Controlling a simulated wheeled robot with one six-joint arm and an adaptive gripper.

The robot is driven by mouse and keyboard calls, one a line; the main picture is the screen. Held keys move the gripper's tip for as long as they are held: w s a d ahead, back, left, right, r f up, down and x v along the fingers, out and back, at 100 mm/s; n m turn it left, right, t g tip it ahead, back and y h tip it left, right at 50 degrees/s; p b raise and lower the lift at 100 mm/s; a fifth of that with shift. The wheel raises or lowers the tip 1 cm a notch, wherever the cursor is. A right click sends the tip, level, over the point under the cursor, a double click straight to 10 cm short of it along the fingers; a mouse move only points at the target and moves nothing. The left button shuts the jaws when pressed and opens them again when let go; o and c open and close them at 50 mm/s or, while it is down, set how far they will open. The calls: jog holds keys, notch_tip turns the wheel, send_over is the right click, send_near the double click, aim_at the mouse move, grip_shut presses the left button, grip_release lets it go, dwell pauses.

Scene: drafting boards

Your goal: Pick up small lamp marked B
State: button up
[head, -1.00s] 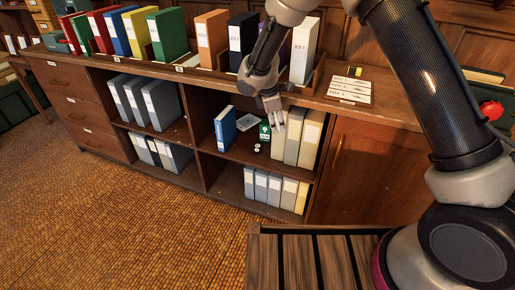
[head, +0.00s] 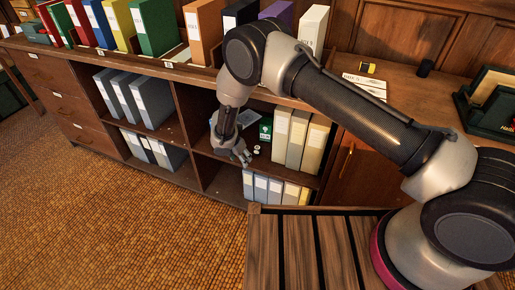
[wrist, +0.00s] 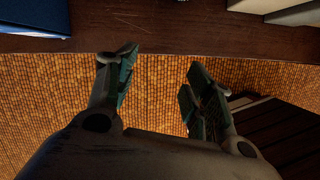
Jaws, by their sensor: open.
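I cannot make out a lamp marked B in either view. A very small pale object (head: 257,149) sits on the middle shelf (head: 270,163), too small to identify. My gripper (head: 245,160) is at the front of this shelf, just left of the pale object. In the wrist view my gripper (wrist: 160,68) is open with nothing between its fingers. Its fingertips are over the tiled floor, just short of the shelf's wooden edge (wrist: 180,42).
Coloured binders line the cabinet top (head: 155,28). Tiled floor (head: 130,230) is clear.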

aim_at(257, 148)
jog(key=w+d, duration=0.1)
jog(key=w, duration=0.1)
jog(key=w+d, duration=0.2)
jog(key=w, duration=0.1)
jog(key=w+d, duration=0.2)
jog(key=w, duration=0.1)
jog(key=shift+d, duration=0.2)
jog(key=x, duration=0.5)
jog(key=shift+w+d, duration=0.15)
jog(key=shift+w, duration=0.05)
jog(key=c, duration=1.1)
